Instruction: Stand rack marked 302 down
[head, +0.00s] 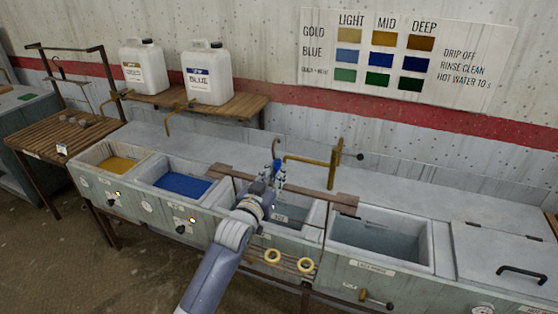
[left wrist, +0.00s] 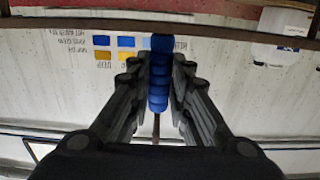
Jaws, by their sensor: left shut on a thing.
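My left gripper (head: 277,182) is above the third basin (head: 313,222), at the dark wooden rail (head: 325,193) that lies across it. It is shut on a ribbed blue grip (head: 276,168). In the left wrist view the blue grip (left wrist: 159,75) stands between the two fingers, with a thin rod below it. I cannot read 302 anywhere, and whatever hangs under the grip is hidden by my gripper and arm. My right gripper is not in view.
Basins with yellow (head: 118,163) and blue liquid (head: 183,186) are at left. A grey-watered basin (head: 375,243) and a lidded one (head: 510,262) are at right. A brass tap (head: 315,160) is behind the rail. A slatted wooden stand (head: 50,142) is far left.

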